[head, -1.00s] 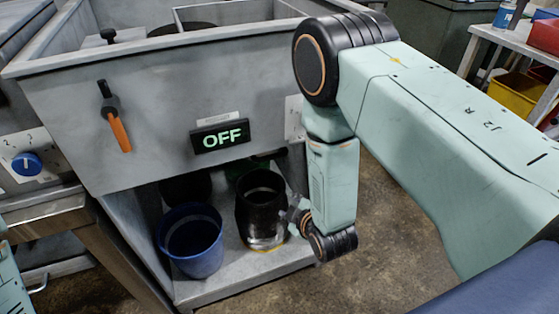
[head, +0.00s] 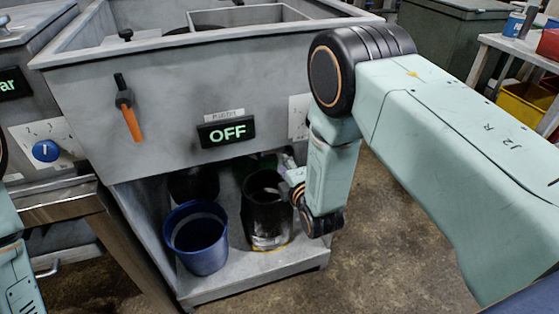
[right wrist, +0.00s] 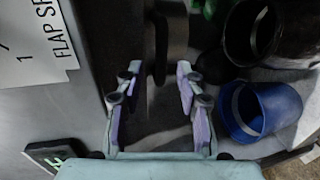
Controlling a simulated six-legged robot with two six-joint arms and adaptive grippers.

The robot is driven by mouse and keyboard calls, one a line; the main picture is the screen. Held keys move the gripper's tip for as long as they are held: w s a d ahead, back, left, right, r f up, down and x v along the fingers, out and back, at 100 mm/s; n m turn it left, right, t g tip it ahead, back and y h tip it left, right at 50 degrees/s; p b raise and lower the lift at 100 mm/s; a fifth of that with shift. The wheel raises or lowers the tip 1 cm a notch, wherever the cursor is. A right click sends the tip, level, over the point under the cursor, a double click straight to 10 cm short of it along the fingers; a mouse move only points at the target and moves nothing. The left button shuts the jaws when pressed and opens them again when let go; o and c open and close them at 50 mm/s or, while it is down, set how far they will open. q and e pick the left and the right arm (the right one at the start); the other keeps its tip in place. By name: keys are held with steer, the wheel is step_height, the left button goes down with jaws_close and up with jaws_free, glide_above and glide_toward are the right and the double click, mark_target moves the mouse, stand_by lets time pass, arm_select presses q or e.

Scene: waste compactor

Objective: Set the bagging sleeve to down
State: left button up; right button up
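No part is labelled as the bagging sleeve. In the right wrist view a dark grey strip, perhaps a handle (right wrist: 172,32), lies beyond the fingers. My right gripper (right wrist: 155,90) is open around empty space, with the strip ahead of the fingertips; contact cannot be told. In the head view, my right gripper (head: 291,172) is partly hidden below the compactor's front right. My left gripper is out of view.
A blue bucket (head: 197,240) and a black cylindrical container (head: 266,215) stand on the lower shelf (head: 240,282), close to the right gripper.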

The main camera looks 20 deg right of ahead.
steer(key=shift+b+x, duration=0.5)
steer(key=shift+x, duration=1.65)
steer(key=shift+w+f, duration=0.1)
jaws_close()
